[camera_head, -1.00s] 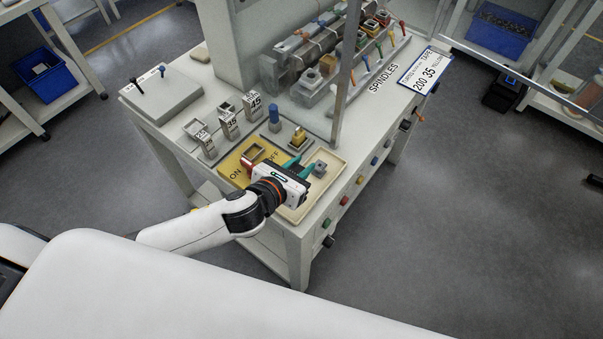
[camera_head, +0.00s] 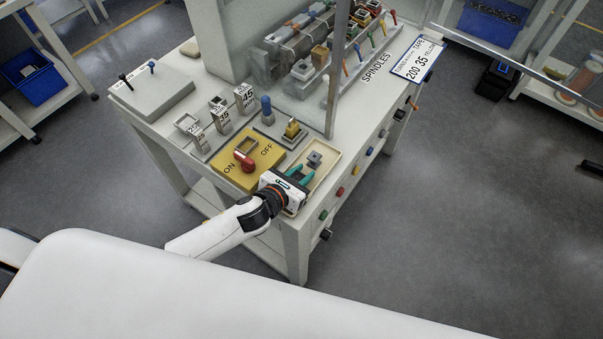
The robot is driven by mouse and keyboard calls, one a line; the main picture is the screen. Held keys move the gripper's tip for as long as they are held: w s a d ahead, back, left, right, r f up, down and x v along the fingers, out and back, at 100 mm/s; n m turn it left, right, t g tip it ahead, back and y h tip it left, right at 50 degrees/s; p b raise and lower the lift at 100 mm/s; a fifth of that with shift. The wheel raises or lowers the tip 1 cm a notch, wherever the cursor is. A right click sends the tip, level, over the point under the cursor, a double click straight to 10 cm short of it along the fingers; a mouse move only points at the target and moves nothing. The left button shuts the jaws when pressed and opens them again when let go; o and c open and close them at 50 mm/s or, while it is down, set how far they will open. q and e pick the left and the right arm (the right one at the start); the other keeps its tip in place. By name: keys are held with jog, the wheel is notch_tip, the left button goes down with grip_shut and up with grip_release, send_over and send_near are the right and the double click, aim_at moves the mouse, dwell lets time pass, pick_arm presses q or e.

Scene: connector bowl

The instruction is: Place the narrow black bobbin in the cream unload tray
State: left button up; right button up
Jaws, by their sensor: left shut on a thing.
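The cream tray (camera_head: 333,154) lies at the front right of the bench, beside the yellow ON/OFF plate. A small dark grey bobbin (camera_head: 315,159) is over the tray floor, at the tips of the teal fingers. My left gripper (camera_head: 302,173) reaches over the tray's near end from the front left and is shut on the bobbin. The exact contact is too small to see, and I cannot tell whether the bobbin touches the tray floor. The gripper's white body hides the tray's near end. My right gripper is out of view.
The yellow plate (camera_head: 266,160) carries a red knob (camera_head: 248,166). Behind it stand a blue-topped peg (camera_head: 266,110) and a yellow block (camera_head: 292,131). A clear upright panel (camera_head: 335,90) stands behind the tray. Numbered holders (camera_head: 220,115) stand to the left.

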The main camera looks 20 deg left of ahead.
pick_arm(q)
jog(key=o, duration=0.9)
jog(key=shift+f, duration=0.1)
jog(key=shift+o, duration=0.2)
jog(key=shift+a, duration=0.1)
jog(key=v, duration=1.2)
jog(key=shift+b, duration=0.4)
